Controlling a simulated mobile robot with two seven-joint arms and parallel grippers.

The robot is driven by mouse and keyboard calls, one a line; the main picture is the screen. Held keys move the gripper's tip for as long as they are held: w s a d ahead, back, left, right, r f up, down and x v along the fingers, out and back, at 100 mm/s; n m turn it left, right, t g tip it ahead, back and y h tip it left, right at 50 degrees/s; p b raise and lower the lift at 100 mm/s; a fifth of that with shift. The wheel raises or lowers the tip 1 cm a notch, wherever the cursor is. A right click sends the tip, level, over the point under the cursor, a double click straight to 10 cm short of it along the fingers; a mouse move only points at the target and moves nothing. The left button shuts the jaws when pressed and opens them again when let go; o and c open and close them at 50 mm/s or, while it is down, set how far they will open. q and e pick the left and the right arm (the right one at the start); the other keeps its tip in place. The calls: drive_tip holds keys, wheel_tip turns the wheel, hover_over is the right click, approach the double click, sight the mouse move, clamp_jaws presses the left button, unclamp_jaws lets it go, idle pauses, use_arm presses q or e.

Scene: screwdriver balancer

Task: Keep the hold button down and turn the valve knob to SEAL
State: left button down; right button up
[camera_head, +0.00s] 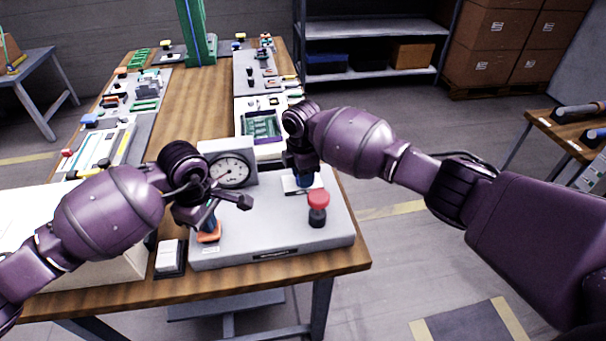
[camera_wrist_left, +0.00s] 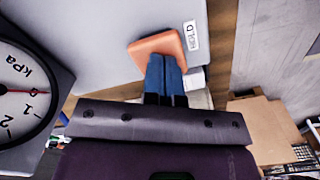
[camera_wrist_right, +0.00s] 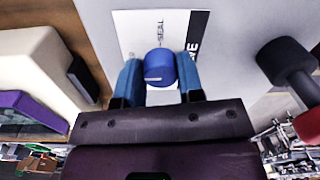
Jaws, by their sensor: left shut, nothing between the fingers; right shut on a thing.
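The orange hold button (camera_head: 208,238) is at the front left of the grey control box (camera_head: 270,235). In the left wrist view the button (camera_wrist_left: 150,45) lies beside a HOLD label (camera_wrist_left: 191,36). My left gripper (camera_wrist_left: 168,65) is shut and empty, its blue fingertips on the button; how far it is pressed cannot be told. My right gripper (camera_head: 304,181) is shut on the blue valve knob (camera_wrist_right: 160,64), one finger on each side. The knob has a white line on its near face. A white plate (camera_wrist_right: 135,28) behind it reads SEAL; other lettering is partly hidden.
A dial gauge (camera_head: 230,171) stands at the back of the box, near my left gripper. A small dark block with a white top (camera_head: 169,257) sits left of the box.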

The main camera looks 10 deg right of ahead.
drive_tip(key=shift+m, duration=0.3)
drive_tip(key=m, duration=0.3)
drive_tip(key=shift+m, duration=0.3)
drive_tip(key=m, duration=0.4)
drive_tip(key=shift+s+m+y, duration=0.1)
drive_tip(key=shift+m+y, duration=0.2)
drive_tip(key=m, duration=0.4)
drive_tip(key=shift+m, duration=2.5)
drive_tip(key=shift+t, duration=0.3)
drive_tip(key=o, duration=0.9)
